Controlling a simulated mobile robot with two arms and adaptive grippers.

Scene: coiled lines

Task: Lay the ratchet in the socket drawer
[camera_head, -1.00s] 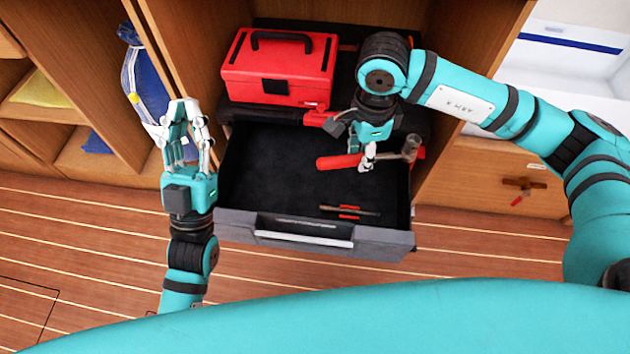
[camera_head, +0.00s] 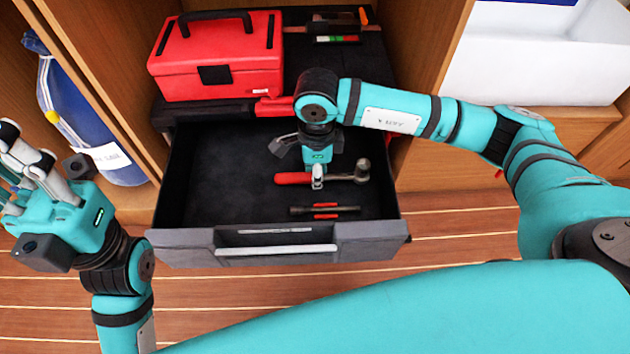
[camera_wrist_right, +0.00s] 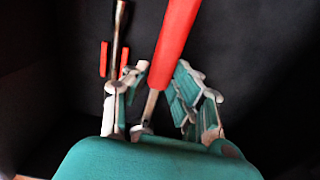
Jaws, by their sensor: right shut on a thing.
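The ratchet (camera_head: 346,177) has a red handle and a grey metal head at its right end. My right gripper (camera_head: 318,182) is shut on its metal shaft; the ratchet lies crosswise inside the outline of the open drawer (camera_head: 205,240). I cannot tell whether it touches the drawer's dark floor. In the right wrist view the red handle (camera_wrist_right: 176,40) runs up from between the fingers (camera_wrist_right: 150,100), and the ratchet's head is hidden. My left gripper (camera_head: 22,150) is open and empty at the far left, outside the drawer.
A dark bar with red clips (camera_head: 325,211) lies in the drawer near its front, close to the ratchet. A red toolbox (camera_head: 217,58) stands behind the drawer. A blue bag (camera_head: 85,120) hangs at left. The drawer's left half is clear.

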